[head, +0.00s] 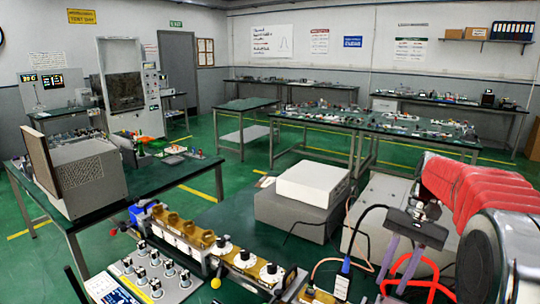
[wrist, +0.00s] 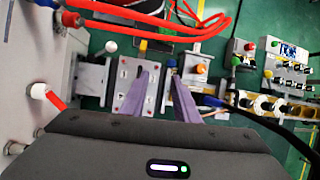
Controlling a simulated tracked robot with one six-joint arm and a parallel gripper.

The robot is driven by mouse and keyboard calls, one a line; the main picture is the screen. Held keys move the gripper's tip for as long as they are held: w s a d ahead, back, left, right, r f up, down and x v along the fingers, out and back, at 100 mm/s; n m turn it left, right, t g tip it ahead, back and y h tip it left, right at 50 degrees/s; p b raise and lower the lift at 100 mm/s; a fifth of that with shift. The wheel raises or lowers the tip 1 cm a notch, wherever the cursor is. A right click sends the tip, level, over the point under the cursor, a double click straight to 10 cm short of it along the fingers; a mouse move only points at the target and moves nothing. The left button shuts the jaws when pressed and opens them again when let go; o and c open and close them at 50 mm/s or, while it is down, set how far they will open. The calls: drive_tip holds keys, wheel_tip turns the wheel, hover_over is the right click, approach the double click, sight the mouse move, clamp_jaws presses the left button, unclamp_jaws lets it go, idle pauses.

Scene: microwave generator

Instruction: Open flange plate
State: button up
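My gripper (wrist: 161,75) has two purple fingers, set apart with a gap between them. In the wrist view they reach over a row of metal waveguide parts. A light grey plate with small corner screws (wrist: 126,72) lies under and left of the left finger; it looks like the flange plate, but I cannot be sure. The right finger is beside a metal block with an orange knob (wrist: 202,68). I cannot tell whether either finger touches the parts. In the head view my gripper (head: 405,270) is at the lower right, and the plate is not clearly visible.
Red cables (wrist: 150,22) cross above the parts in the wrist view, and a black cable (head: 352,232) loops beside them in the head view. A grey housing (wrist: 35,70) stands at the left. A brass waveguide row (head: 205,240) and a white-topped box (head: 312,184) are nearby.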

drive_tip(key=s+a+n+t+h, duration=0.3)
drive_tip(key=s+a+n+t, duration=0.3)
drive_tip(key=s+a, duration=0.6)
drive_tip(key=shift+s+a+f+t+h, duration=0.15)
drive_tip(key=shift+s+t+h, duration=0.25)
drive_tip(key=shift+s+t, duration=1.65)
drive_tip(key=shift+s+g, duration=0.6)
drive_tip(key=shift+g, duration=0.05)
